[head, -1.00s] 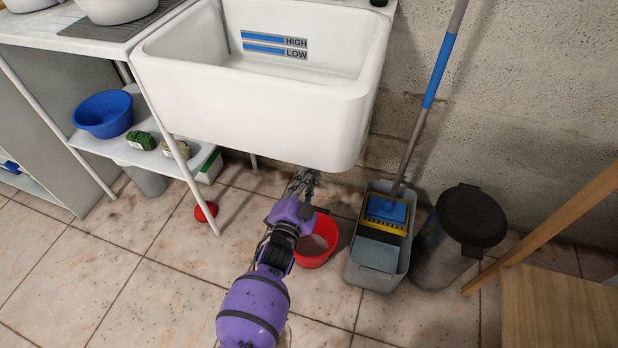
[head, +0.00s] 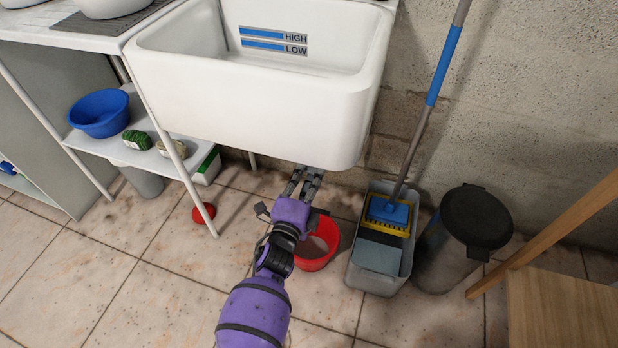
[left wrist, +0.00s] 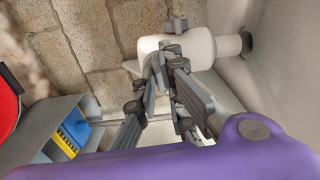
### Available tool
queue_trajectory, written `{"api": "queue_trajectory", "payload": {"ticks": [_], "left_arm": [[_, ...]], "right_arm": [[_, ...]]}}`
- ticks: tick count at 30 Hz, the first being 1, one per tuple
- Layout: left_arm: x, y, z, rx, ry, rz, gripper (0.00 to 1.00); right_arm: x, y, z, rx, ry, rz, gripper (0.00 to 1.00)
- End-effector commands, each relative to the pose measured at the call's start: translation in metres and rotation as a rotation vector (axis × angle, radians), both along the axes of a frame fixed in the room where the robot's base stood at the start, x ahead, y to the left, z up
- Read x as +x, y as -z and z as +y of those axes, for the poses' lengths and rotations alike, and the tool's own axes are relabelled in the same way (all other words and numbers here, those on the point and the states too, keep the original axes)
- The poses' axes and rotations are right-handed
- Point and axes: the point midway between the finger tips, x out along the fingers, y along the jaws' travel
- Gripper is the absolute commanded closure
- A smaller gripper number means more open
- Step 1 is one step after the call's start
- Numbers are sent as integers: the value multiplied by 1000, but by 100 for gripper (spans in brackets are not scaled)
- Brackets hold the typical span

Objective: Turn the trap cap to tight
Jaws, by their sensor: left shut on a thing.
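In the left wrist view a white trap (left wrist: 200,46) is under the sink, with a pipe running right to a grey collar on the wall. The grey trap cap (left wrist: 177,24) shows a lug beyond my fingertips; the rest of it is hidden by the fingers. My left gripper (left wrist: 164,60) is shut on the cap at the near face of the trap. In the head view my left gripper (head: 310,174) reaches below the front of the white sink (head: 240,105), which hides the trap and cap. My right gripper is in neither view.
A red bucket (head: 318,262) stands on the floor under my left wrist. A grey mop bucket (head: 372,278) with a mop and a black-lidded bin (head: 474,220) stand to the right. A shelf (head: 110,152) with a blue bowl (head: 99,112) is at left.

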Motion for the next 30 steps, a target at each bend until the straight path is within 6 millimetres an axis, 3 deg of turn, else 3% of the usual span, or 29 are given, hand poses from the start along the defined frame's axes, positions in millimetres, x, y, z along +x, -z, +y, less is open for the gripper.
{"api": "queue_trajectory", "payload": {"ticks": [21, 22, 25, 30], "left_arm": [[-1, 1, 0, 70, 0, -21, 100], [-1, 1, 0, 70, 0, -21, 87], [0, 1, 0, 69, 0, -20, 74], [0, 0, 0, 68, 0, -21, 72]], "right_arm": [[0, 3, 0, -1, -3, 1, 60], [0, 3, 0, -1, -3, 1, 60], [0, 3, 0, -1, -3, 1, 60], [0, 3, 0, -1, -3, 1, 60]]}}
